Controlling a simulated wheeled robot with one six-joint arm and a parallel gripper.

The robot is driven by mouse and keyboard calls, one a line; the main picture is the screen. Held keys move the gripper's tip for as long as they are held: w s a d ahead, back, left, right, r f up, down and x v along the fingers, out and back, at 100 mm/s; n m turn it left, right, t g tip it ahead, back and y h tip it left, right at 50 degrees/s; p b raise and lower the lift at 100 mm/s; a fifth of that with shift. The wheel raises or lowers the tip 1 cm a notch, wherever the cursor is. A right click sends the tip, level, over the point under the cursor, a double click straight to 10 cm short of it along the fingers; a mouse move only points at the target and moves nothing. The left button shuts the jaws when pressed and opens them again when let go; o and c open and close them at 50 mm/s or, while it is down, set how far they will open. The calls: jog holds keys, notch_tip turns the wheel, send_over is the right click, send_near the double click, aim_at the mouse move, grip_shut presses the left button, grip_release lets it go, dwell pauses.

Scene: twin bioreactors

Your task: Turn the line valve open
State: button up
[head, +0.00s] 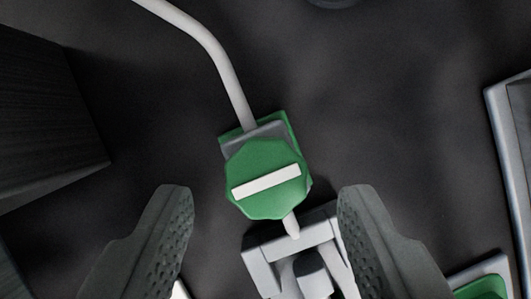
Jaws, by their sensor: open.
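The line valve (262,208) has a green, many-sided knob with a white bar across its face. The bar runs nearly left to right in the picture, its right end slightly higher. The knob sits on a grey and green block, with a pale line (222,66) entering from above and a short pale stub leaving below. My gripper (265,205) is open, one dark finger on each side below the knob. Neither finger appears to touch the knob in this view. The gap between fingers and knob in depth is hard to tell.
A grey bracket-like part (274,258) stands just below the valve, between the fingers. A dark box (45,115) is at the left. A grey-edged frame (510,160) is at the right edge, and a green-topped part (485,289) is at lower right. Dark floor around the valve is clear.

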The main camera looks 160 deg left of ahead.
jog(key=shift+w+d+f, duration=0.1)
jog(key=shift+w+f, duration=0.15)
jog(key=shift+f, duration=0.4)
jog(key=c, duration=1)
jog(key=shift+o, duration=0.2)
